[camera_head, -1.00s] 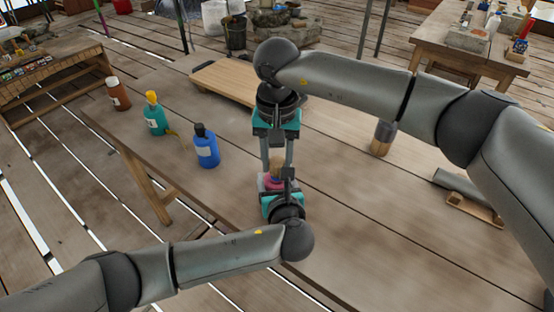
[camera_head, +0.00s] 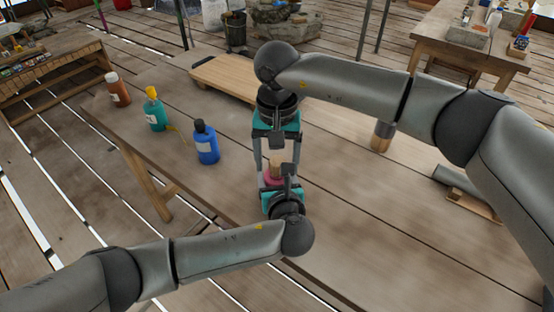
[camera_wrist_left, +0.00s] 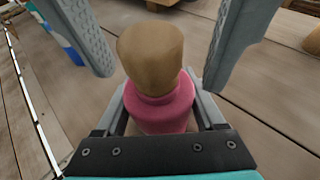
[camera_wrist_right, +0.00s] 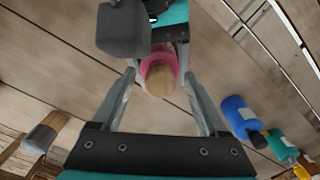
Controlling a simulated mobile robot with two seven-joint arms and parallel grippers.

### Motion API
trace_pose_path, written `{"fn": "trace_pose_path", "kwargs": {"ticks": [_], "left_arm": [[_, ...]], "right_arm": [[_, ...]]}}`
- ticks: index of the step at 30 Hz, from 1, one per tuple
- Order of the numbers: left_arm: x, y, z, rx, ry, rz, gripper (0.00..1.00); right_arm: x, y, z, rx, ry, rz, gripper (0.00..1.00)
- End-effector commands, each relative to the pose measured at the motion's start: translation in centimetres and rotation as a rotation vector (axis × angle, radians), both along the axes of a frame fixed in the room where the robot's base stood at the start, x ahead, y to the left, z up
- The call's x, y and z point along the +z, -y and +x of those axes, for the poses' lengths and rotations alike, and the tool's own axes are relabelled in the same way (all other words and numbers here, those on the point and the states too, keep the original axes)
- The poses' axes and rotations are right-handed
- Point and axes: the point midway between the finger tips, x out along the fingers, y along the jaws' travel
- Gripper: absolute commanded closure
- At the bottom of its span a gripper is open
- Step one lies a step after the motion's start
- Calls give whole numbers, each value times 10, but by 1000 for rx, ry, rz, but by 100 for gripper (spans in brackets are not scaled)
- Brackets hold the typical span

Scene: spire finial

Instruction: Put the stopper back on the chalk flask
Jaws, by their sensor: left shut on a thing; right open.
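A pink flask (camera_head: 268,182) is held above the table by my left gripper (camera_head: 275,185), which is shut on it. It also shows in the left wrist view (camera_wrist_left: 160,108). A tan, cork-like stopper (camera_wrist_left: 150,55) sits on the flask's top, touching it and roughly in line with it; the joint shows no clear gap. My right gripper (camera_head: 275,168) points down at the flask from the far side and is open. In the right wrist view its fingers stand apart on both sides of the stopper (camera_wrist_right: 160,80). Much of the flask's body is hidden by my left gripper.
Blue (camera_head: 206,145), teal (camera_head: 155,112) and brown (camera_head: 118,91) bottles stand left on the table (camera_head: 400,220). A wooden board (camera_head: 225,78) lies at the back. A grey, wood-coloured jar (camera_head: 382,137) and a cylinder on a cradle (camera_head: 468,203) are right. The front right is clear.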

Motion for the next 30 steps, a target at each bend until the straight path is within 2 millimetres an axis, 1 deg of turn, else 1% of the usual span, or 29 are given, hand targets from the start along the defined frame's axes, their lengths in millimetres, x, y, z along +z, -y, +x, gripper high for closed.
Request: {"fn": "trace_pose_path", "kwargs": {"ticks": [5,8,11,18,22,27,30], "left_arm": [[0,0,0,0,-1,0,100],[0,0,0,0,-1,0,100],[0,0,0,0,-1,0,100],[0,0,0,0,-1,0,100],[0,0,0,0,-1,0,100],[0,0,0,0,-1,0,100],[0,0,0,0,-1,0,100]], "right_arm": [[1,0,0,0,0,0,24],[6,0,1,0,2,0,24],[18,0,1,0,3,1,24],[70,0,1,0,5,0,24],[95,0,1,0,4,1,24],[114,0,0,0,1,0,24],[119,0,0,0,0,1,24]]}}
